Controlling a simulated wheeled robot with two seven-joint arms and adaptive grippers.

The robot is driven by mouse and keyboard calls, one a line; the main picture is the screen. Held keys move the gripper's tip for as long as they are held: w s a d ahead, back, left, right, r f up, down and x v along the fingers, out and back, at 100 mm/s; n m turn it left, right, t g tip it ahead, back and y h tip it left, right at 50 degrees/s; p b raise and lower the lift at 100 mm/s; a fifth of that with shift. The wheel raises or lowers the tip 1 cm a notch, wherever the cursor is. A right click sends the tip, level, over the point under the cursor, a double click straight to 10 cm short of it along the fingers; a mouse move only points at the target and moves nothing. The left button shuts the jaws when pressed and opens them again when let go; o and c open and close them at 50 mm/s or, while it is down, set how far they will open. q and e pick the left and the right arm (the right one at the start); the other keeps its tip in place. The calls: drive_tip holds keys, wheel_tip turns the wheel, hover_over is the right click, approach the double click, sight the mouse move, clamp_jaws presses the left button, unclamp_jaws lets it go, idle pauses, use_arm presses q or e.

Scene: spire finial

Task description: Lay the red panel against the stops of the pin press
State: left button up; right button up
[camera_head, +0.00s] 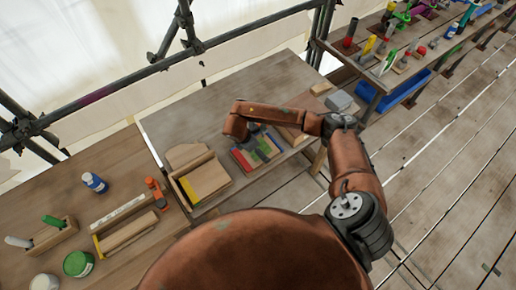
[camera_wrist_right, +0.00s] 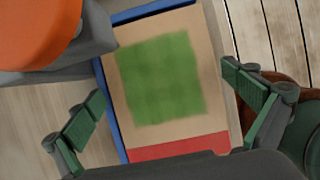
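In the right wrist view a tan board (camera_wrist_right: 118,100) with a green square (camera_wrist_right: 160,78) lies below my right gripper (camera_wrist_right: 165,95). Blue strips (camera_wrist_right: 108,110) line its left and top edges, and a red strip or panel (camera_wrist_right: 180,147) crosses its lower end. The gripper is open, with its fingers apart on either side of the board and nothing between them. In the head view the same coloured board (camera_head: 239,161) lies on the middle table beneath my right arm. I cannot tell whether the red piece is loose. My left gripper is not in view.
An orange, round-topped part on a dark grey body (camera_wrist_right: 35,30) stands at the wrist view's upper left. A wooden box with a yellow piece (camera_head: 205,180) sits left of the board. A grey block (camera_head: 340,100) is at right. The table's back (camera_head: 200,110) is clear.

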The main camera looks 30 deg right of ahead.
sight(249, 155)
drive_tip(key=shift+r, duration=0.15)
drive_tip(key=v, duration=1.2)
drive_tip(key=shift+r+b, duration=0.3)
drive_tip(key=shift+r, duration=0.2)
